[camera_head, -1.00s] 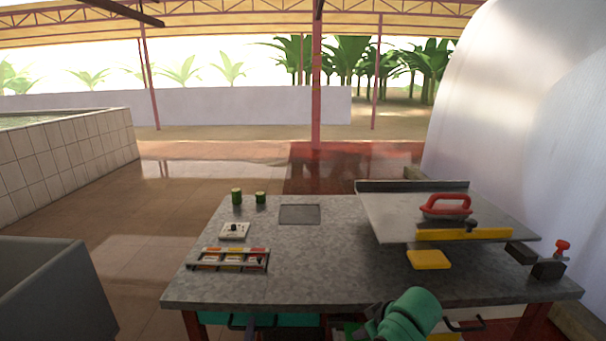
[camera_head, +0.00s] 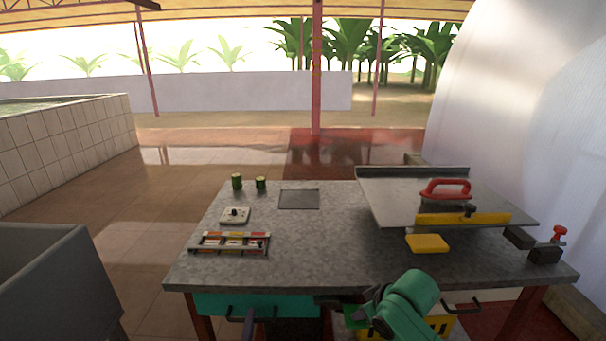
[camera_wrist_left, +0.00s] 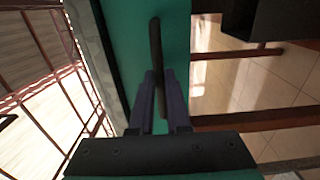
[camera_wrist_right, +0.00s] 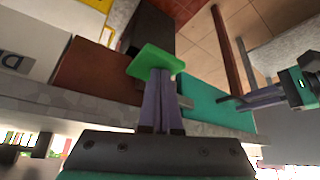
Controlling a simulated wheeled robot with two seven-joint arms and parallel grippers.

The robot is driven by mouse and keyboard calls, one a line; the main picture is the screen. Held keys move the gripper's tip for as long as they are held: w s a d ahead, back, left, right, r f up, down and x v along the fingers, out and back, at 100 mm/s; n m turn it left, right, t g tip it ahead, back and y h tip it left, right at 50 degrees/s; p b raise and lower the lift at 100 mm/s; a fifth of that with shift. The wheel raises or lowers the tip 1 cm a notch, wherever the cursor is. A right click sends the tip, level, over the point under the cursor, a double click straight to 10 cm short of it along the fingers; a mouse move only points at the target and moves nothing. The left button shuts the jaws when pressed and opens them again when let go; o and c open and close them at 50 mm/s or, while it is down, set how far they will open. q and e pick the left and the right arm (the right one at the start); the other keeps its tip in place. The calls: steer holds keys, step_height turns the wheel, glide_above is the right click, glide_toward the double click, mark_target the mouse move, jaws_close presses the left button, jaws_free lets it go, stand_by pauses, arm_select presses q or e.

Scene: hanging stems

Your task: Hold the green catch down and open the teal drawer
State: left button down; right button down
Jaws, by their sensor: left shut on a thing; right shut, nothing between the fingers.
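The teal drawer (camera_head: 215,304) is under the left part of the table front in the head view; its front also shows in the left wrist view (camera_wrist_left: 120,35) and right wrist view (camera_wrist_right: 208,98). My left gripper (camera_wrist_left: 155,85) is shut on the drawer's dark bar handle (camera_wrist_left: 155,45). In the head view it is low at the handle (camera_head: 237,318). The green catch (camera_wrist_right: 155,60) is a flat plate beside the drawer. My right gripper (camera_wrist_right: 160,76) is shut and empty, its fingertips at the plate; whether they press it I cannot tell. How far the drawer stands out is unclear.
The stone-topped table (camera_head: 310,250) carries a strip of labelled pieces (camera_head: 230,244), a yellow block (camera_head: 428,243) and a metal plate with a red handle (camera_head: 446,189). A yellow, black-marked front (camera_head: 438,327) is under the table on the right. A grey bin (camera_head: 55,285) stands left.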

arm_select(q)
steer(key=shift+s, duration=1.55)
steer(key=c, duration=0.6)
jaws_free()
steer(key=shift+c, duration=0.2)
steer(key=s+r, duration=0.3)
steer(key=s, duration=0.3)
arm_select(e)
step_height(320, 180, up, 9)
